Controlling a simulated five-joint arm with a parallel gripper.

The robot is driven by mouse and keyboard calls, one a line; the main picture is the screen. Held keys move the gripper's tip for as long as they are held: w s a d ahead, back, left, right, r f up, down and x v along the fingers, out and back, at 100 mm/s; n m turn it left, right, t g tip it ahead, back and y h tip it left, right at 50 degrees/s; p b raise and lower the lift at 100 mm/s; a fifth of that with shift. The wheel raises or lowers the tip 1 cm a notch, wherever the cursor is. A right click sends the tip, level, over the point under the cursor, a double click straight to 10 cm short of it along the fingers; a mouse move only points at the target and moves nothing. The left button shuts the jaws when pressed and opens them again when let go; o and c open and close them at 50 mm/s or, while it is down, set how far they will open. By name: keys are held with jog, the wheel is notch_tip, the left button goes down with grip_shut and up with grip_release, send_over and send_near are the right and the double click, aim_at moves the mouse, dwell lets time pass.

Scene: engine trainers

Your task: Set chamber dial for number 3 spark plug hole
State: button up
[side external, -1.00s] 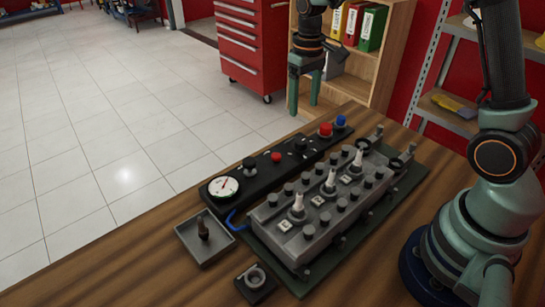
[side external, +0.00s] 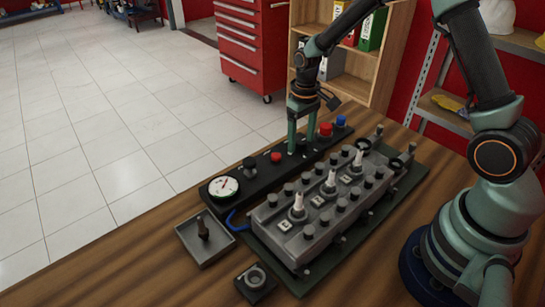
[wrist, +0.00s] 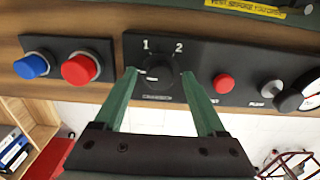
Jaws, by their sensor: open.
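The chamber dial (wrist: 158,74) is a black knob on the black control panel (side external: 222,172). In the wrist view, the numbers 1 and 2 show above it; a 3 cannot be made out, and the pointer's setting is unclear. My gripper (wrist: 159,76) is open, with one green finger on each side of the dial. Contact with the knob cannot be told. In the side view my gripper (side external: 302,150) points down at the panel and hides most of the dial. The engine head (side external: 310,231) has three white spark plugs standing in it.
A red button (wrist: 223,84) is close to one finger; a large red button (wrist: 80,69) and a blue button (wrist: 32,66) are on the other side. The panel also carries a gauge (side external: 223,187). A grey tray (side external: 186,240) sits at the front left.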

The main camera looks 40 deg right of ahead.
grip_shut()
